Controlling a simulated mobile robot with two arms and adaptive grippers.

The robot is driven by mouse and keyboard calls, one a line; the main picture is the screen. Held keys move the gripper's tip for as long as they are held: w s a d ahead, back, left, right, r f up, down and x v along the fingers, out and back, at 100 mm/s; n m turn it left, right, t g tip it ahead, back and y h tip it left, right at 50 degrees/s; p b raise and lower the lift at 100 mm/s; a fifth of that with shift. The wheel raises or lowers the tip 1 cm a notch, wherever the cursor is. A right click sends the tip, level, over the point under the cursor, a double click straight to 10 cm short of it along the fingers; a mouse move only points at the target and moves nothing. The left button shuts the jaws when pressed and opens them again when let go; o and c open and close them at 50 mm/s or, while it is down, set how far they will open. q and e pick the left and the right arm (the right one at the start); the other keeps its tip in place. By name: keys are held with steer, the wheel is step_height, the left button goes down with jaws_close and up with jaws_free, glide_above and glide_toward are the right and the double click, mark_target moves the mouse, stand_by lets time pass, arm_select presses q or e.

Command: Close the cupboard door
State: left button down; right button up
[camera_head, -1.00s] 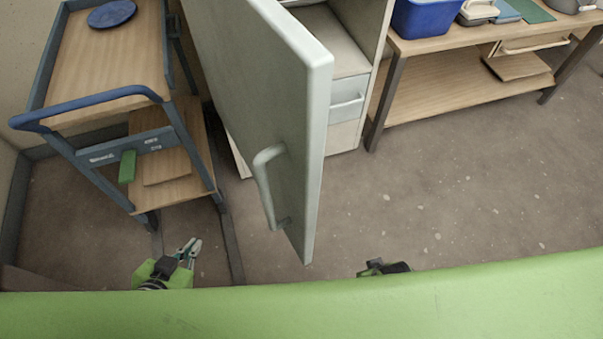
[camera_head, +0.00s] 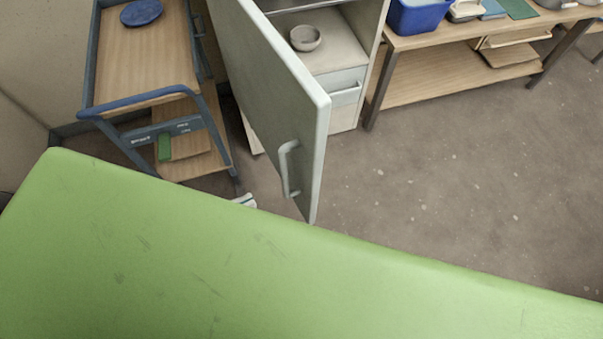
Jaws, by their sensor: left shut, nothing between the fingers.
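The cupboard door (camera_head: 270,90) is pale grey-green and stands wide open, swung out toward me from the cupboard. Its bar handle (camera_head: 287,170) is on the face turned to the left, near the free edge. Behind the door, the cupboard interior (camera_head: 345,45) is open to view, with a small bowl (camera_head: 305,38) on a shelf and a drawer (camera_head: 345,88) below. Only the fingertips of my left gripper (camera_head: 245,201) show, shut and empty, left of the door's lower corner and apart from it. The rest of that gripper is hidden. My right gripper is out of sight.
A trolley (camera_head: 140,98) with a blue plate (camera_head: 141,12) stands left of the door. A wooden workbench (camera_head: 450,32) with a blue bin (camera_head: 418,16) stands at the right. The floor (camera_head: 450,160) between is clear. My green body hides the lower view.

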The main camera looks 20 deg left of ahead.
mark_target(312, 171)
arm_select(q)
steer(key=p+x, duration=0.1)
steer(key=x, duration=1)
steer(key=shift+a+p, duration=0.1)
steer(key=shift+p, duration=0.3)
steer(key=shift+w+d, duration=0.4)
steer(key=shift+d, duration=0.05)
